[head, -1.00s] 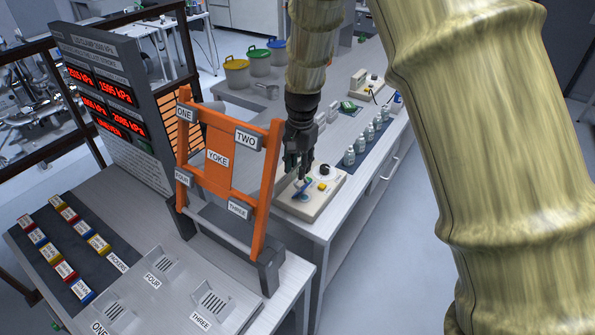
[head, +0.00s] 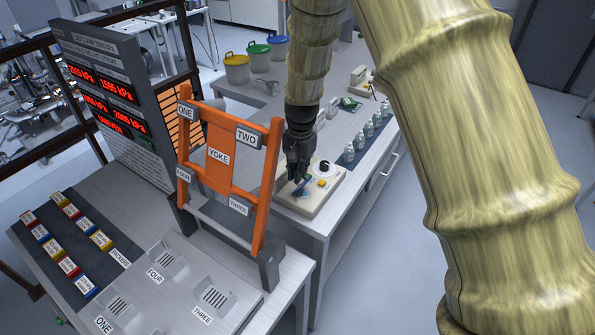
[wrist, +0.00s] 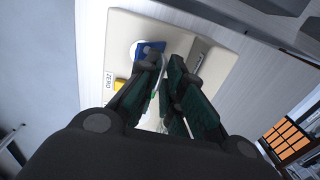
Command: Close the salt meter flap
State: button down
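Contact cannot be told.
An orange yoke frame (head: 219,158) stands close left of my gripper. Several small bottles (head: 360,140) stand on a dark mat behind the meter. A grey display panel (head: 105,90) and a tray (head: 160,290) are at left. Open floor lies right of the bench.

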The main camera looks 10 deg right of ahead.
jog(key=shift+s+f+b, duration=0.2)
jog(key=shift+s+b, duration=0.1)
dwell(0.4)
jog(key=shift+s+d+f+t+y+b, duration=0.3)
jog(key=shift+s+d+t+y+b, duration=0.45)
jog(key=shift+t+y+b, duration=0.45)
jog(key=shift+d, duration=0.1)
jog(key=c, duration=1.7)
grip_release()
jog(key=shift+o, duration=0.5)
jog(key=shift+w, duration=0.15)
jog(key=shift+r, duration=0.15)
